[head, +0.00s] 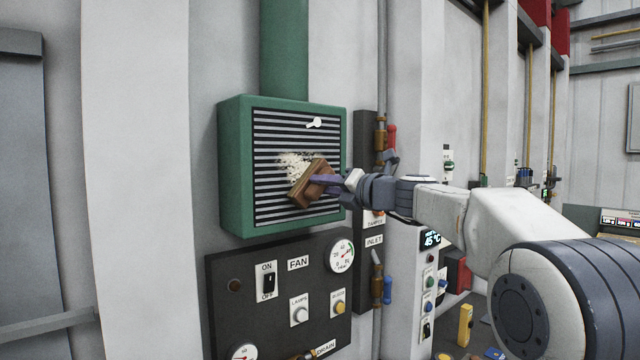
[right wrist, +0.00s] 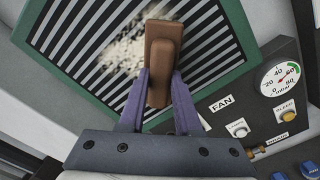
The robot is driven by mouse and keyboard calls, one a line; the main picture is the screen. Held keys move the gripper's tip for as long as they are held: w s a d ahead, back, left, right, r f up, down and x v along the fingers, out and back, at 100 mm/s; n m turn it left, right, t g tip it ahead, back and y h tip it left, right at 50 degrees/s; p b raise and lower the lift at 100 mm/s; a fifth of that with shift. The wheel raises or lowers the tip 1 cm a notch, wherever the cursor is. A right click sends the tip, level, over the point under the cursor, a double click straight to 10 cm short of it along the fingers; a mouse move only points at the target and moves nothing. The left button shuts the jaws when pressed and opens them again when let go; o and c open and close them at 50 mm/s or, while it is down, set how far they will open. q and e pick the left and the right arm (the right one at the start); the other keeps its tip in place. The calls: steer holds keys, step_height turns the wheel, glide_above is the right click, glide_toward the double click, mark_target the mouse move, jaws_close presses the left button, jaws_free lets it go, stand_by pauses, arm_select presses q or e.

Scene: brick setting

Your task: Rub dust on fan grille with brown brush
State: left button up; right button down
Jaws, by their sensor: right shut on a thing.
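The fan grille (head: 270,190) is a striped dark and light panel in a green wall box (head: 233,170). A pale, speckled dust patch (head: 291,160) lies near its middle; the dust also shows in the right wrist view (right wrist: 122,54). My right gripper (head: 325,181) is shut on the brown brush (head: 306,186) and holds it tilted at the grille, at the dust's lower right edge. In the right wrist view the brush (right wrist: 163,48) sits between the purple fingers and hides part of the dust. I cannot tell whether its bristles touch the grille. My left gripper is not in view.
A white knob (head: 314,122) sits at the grille's upper right. Below the box is a dark panel (head: 235,318) with a FAN switch (head: 269,282), buttons and gauges. A dark INLET strip (head: 366,250) with pipes and a red handle stands close right of the box.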

mark_target(324, 166)
steer(key=w+d+r+p, duration=0.2)
steer(key=w+d+p, duration=0.2)
steer(key=d+p, duration=0.1)
steer(key=shift+s+a+b, duration=1.9)
steer(key=shift+s+a, duration=2.65)
steer(key=shift+a, duration=1.4)
steer(key=shift+w+d+r+p, duration=0.3)
steer(key=shift+w+d+p, duration=0.45)
steer(key=shift+d, duration=0.25)
steer(key=shift+w+d+r+p, duration=0.35)
steer(key=shift+w+d+p, duration=0.4)
steer(key=shift+d, duration=0.25)
steer(key=shift+w+d+r+p, duration=0.3)
steer(key=shift+w+d+p, duration=0.45)
steer(key=shift+d, duration=0.25)
steer(key=shift+w+d+p, duration=0.5)
steer(key=shift+d, duration=0.3)
steer(key=shift+w+d+p, duration=0.45)
steer(key=shift+w+d, duration=0.05)
steer(key=shift+d, duration=0.25)
